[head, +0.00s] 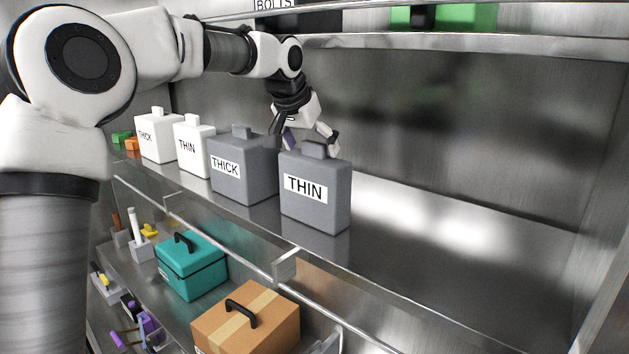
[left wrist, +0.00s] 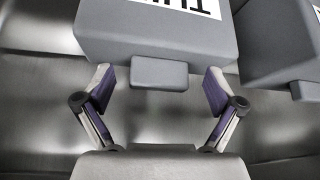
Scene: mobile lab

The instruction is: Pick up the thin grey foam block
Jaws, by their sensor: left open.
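The thin grey foam block (head: 316,190) stands upright on the metal shelf in the head view, with a white THIN label on its front and a small tab on top. My left gripper (head: 308,136) is behind and above it, partly hidden by the grey blocks. In the left wrist view the thin grey block (left wrist: 150,35) shows upside down. Its tab (left wrist: 159,74) lies between the tips of my open left gripper (left wrist: 159,84), with a gap on both sides. My right gripper is not in view.
The grey THICK block (head: 243,170) stands close on the left, and also shows in the left wrist view (left wrist: 280,40). White THIN (head: 194,148) and THICK (head: 155,137) blocks stand farther left. The shelf right of the thin grey block is clear. Boxes sit on a shelf below.

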